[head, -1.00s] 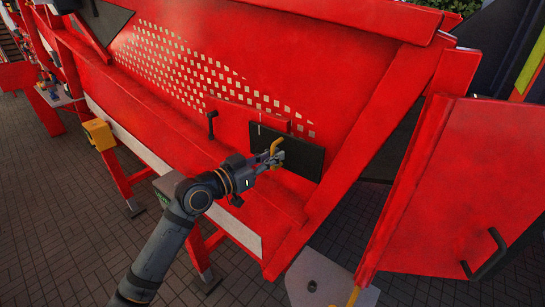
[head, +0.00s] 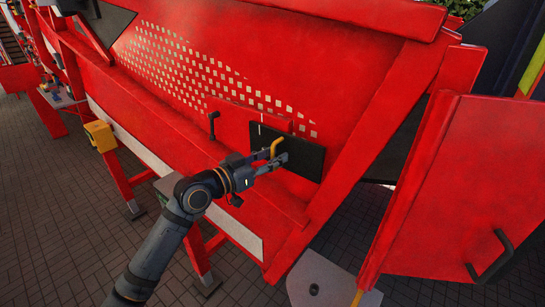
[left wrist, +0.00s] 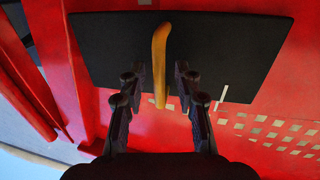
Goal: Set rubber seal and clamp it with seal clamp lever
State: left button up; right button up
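A flat black rectangular panel, which looks like the rubber seal (head: 309,159), lies against the red machine's sloping side. A yellow handle, which looks like the clamp lever (head: 277,146), stands out in front of it; the left wrist view shows the lever (left wrist: 161,50) upright before the black seal (left wrist: 230,55). My left gripper (head: 273,158) is at the lever. In the left wrist view its fingers (left wrist: 159,85) are apart, with the lever's lower end between them and a gap on each side. How the lever joins the seal is hidden. My right gripper is out of view.
The red machine (head: 350,40) fills the middle, with a perforated area above the seal. A black crank-like handle (head: 212,124) stands to the left. A red door panel (head: 460,190) with a black handle is at right. A yellow box (head: 100,135) hangs at left.

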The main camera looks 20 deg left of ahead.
pick_arm(q)
notch_tip(320, 180, up, 10)
jog(key=shift+r, duration=0.1)
dwell(0.6)
